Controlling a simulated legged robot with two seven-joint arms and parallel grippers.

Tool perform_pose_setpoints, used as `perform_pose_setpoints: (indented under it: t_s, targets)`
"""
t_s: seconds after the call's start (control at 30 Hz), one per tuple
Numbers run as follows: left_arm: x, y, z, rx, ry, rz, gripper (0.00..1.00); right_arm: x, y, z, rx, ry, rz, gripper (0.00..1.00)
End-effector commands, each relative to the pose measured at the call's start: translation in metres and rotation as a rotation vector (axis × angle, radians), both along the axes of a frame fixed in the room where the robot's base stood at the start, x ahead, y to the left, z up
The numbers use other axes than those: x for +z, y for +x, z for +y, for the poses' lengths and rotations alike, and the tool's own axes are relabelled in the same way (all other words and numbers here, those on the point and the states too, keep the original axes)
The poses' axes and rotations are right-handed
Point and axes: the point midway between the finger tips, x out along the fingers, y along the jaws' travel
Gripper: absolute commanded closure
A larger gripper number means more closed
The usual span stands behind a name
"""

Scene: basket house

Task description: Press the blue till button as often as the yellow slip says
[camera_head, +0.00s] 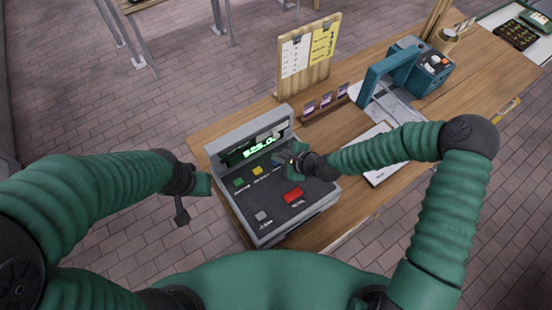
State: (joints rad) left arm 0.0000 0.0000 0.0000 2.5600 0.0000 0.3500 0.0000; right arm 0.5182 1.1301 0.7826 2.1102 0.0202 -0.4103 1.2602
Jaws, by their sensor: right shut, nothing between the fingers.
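The grey till (268,222) stands on the near left end of the wooden counter, with a lit green display (262,146). Its panel shows a green button (239,182), a yellow button (258,170), a red button (293,195) and a grey button (261,216). My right gripper (287,161) is shut over the panel's upper right, below the display. It hides what lies under it, and I cannot make out the blue button. The yellow slip (324,45) is clipped to a wooden board; its writing is too small to read. My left gripper (192,205) hangs left of the till, apart from it.
A white sheet (295,56) hangs beside the slip. A small rack of cards (326,103) stands below the board. A teal frame (385,73) and a teal device (425,68) stand farther right.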

Motion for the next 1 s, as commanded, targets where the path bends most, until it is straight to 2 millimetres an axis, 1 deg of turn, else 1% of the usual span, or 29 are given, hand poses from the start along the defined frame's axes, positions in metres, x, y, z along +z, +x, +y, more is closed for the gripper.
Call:
perform_pose_setpoints:
  t_s: [0.13, 0.4, 0.77, 1.0]
  targets:
    - [0.003, 0.000, 0.000, 0.000, 0.000, 0.000, 1.00, 0.002, 0.000, 0.000, -0.001, -0.001, 0.000, 1.00]
    - [0.016, 0.000, 0.000, 0.000, 0.000, 0.000, 1.00, 0.018, 0.000, -0.001, 0.000, -0.001, 0.000, 1.00]
    - [0.017, 0.000, 0.000, 0.000, 0.000, 0.000, 1.00, 0.019, 0.000, -0.001, 0.000, 0.000, 0.000, 1.00]
    - [0.038, 0.000, 0.000, 0.000, 0.000, 0.000, 1.00, 0.043, 0.000, -0.001, -0.001, 0.000, 0.001, 1.00]
